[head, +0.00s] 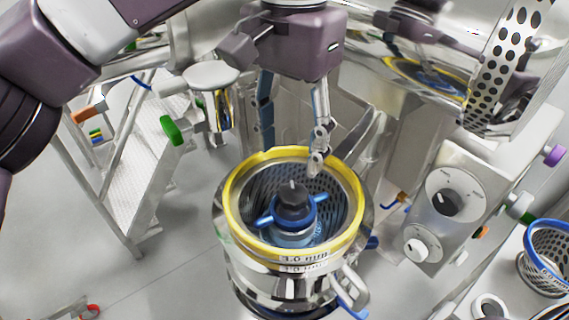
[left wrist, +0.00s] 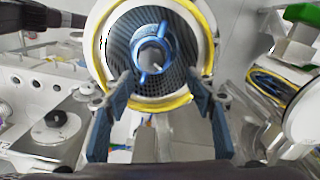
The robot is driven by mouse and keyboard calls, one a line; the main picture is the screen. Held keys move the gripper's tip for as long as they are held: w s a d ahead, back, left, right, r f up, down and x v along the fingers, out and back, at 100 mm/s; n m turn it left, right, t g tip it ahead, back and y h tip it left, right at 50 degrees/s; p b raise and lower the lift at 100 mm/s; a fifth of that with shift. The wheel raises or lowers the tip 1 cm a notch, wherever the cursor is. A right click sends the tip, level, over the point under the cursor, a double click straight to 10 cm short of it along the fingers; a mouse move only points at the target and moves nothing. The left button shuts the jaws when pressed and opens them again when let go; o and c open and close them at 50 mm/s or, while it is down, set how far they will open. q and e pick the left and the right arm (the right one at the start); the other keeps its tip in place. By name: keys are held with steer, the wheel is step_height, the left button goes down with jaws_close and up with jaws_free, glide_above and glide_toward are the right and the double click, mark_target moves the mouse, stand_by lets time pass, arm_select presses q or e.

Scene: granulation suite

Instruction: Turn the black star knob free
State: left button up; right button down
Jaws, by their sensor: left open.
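The black star knob (head: 292,194) sits on top of a blue hub with side arms (head: 294,220), in the middle of a round perforated screen. The screen lies inside a steel housing with a yellow rim (head: 234,228). My left gripper (head: 291,161) points down over the back of the yellow rim, its fingers wide apart and nothing between them. In the left wrist view, the blue hub (left wrist: 141,77) shows ahead of the open fingers (left wrist: 160,76), and I cannot clearly make out the knob there. The gripper is apart from the knob. My right gripper is out of view.
A control box with a black dial (head: 447,203) stands at the right. A blue-rimmed perforated basket (head: 548,262) is at the lower right. White steps (head: 140,175) stand at the left. A green-handled part (head: 172,130) is left of the gripper. The floor at lower left is mostly clear.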

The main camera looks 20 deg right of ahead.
mark_target(293, 192)
arm_select(q)
steer(key=shift+s+f, duration=1)
steer(key=shift+s, duration=0.1)
step_height(293, 192, down, 3)
steer(key=shift+r+p, duration=0.2)
steer(key=shift+p, duration=0.35)
steer(key=shift+w+f, duration=0.2)
steer(key=shift+f, duration=0.25)
steer(key=shift+w+f, duration=0.2)
steer(key=shift+f, duration=0.35)
steer(key=shift+s, duration=0.15)
steer(key=c, duration=0.9)
steer(key=shift+c, duration=1.3)
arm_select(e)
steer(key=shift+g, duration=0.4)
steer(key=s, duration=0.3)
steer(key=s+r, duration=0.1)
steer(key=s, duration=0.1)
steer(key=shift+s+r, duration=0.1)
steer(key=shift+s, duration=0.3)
